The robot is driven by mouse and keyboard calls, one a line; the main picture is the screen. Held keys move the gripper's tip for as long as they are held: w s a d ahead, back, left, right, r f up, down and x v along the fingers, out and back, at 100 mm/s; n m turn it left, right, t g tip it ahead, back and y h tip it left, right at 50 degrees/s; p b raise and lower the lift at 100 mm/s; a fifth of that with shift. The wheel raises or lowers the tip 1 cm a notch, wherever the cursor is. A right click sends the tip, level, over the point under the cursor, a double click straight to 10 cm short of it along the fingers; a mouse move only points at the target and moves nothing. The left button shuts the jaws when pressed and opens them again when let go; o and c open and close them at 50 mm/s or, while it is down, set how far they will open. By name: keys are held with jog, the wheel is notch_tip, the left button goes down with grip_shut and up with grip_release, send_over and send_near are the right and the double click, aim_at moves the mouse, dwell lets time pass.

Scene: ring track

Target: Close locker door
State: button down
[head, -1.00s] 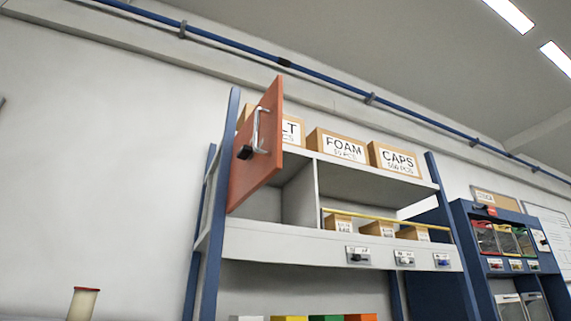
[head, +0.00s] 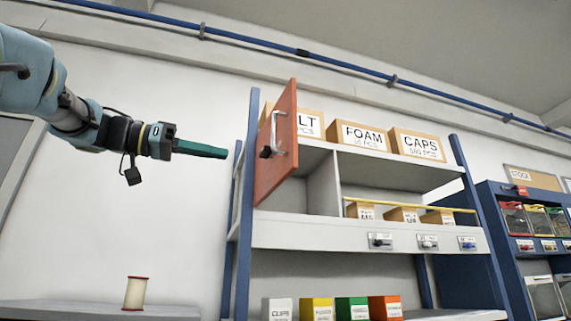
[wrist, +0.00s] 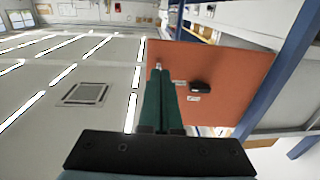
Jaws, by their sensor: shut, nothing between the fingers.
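The orange-red locker door (head: 272,165) stands swung open from a compartment at the left end of the upper shelf. It carries a silver bar handle (head: 281,132) and a small black block (head: 265,152). My gripper (head: 226,153), with long dark green fingers, is shut and empty. It points right at the door and appears a short way left of it. In the wrist view the door (wrist: 235,75) fills the space past the fingertips (wrist: 160,72). I cannot tell whether they touch. The door hides part of the compartment opening.
The blue-and-white shelf rack (head: 300,233) has upright posts close to the door. Cardboard boxes marked FOAM (head: 358,136) and CAPS (head: 416,145) stand on top. A cream spool (head: 135,292) sits on a grey ledge (head: 75,309) at lower left. The wall area left of the rack is clear.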

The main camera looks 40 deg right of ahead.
aim_at(287, 167)
jog(key=p+x, duration=0.6)
jog(key=x, duration=0.6)
jog(key=shift+w+r, duration=0.1)
jog(key=shift+r, duration=0.05)
jog(key=shift+d+f, duration=0.25)
jog(key=shift+d, duration=0.35)
jog(key=shift+d, duration=0.1)
